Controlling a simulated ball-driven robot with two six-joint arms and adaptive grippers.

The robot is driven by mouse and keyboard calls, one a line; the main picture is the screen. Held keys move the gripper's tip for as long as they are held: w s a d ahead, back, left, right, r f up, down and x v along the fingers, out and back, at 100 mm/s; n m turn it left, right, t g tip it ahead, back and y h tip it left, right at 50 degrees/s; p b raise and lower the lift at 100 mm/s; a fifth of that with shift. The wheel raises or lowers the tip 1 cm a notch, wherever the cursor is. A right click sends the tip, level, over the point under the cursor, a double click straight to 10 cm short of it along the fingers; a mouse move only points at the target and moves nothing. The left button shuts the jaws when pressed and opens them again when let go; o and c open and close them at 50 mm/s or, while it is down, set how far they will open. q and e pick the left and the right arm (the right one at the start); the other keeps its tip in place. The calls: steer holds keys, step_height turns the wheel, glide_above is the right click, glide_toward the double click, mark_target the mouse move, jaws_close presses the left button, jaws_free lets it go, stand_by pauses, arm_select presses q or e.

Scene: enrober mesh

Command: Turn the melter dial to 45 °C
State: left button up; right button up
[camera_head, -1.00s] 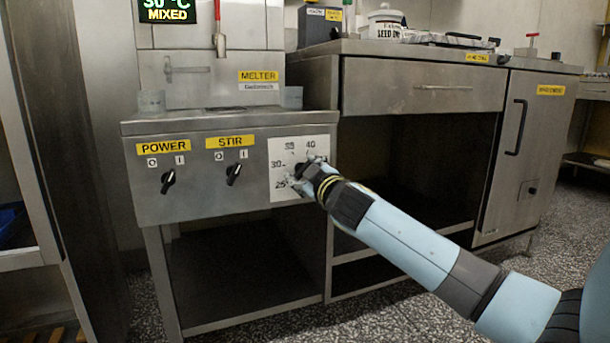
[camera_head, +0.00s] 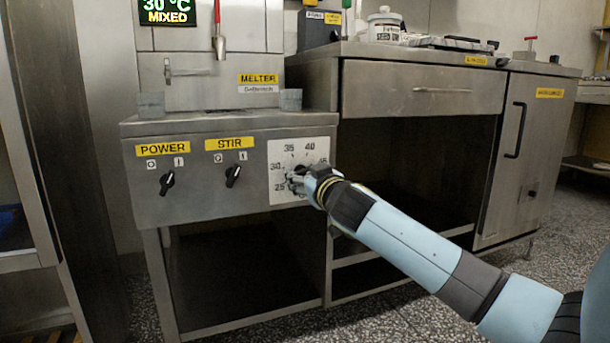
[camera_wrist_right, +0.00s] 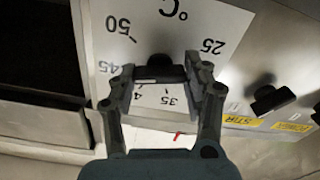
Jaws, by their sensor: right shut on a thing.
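The melter dial (camera_wrist_right: 160,68) is a dark knob on a white scale plate (camera_head: 283,150) at the right of the melter's front panel. My right gripper (camera_head: 296,180) is at the plate and hides most of the knob in the head view. In the right wrist view the fingers (camera_wrist_right: 163,88) are shut on the knob, one on each side. The numbers 25 to 45 show around it in the head view; 50 shows in the wrist view. The knob's pointer direction cannot be made out. The display (camera_head: 167,11) reads 30 °C MIXED. My left gripper is out of view.
The POWER switch (camera_head: 167,184) and STIR switch (camera_head: 233,176) are left of the dial on the same panel (camera_head: 200,205). A steel counter with a drawer (camera_head: 425,88) stands to the right. Open shelf space lies below.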

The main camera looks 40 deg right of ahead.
steer(key=shift+f, duration=0.15)
steer(key=o, duration=1.2)
steer(key=shift+c, duration=0.2)
steer(key=shift+s, duration=0.15)
steer(key=v, duration=1.1)
steer(key=shift+s, duration=0.4)
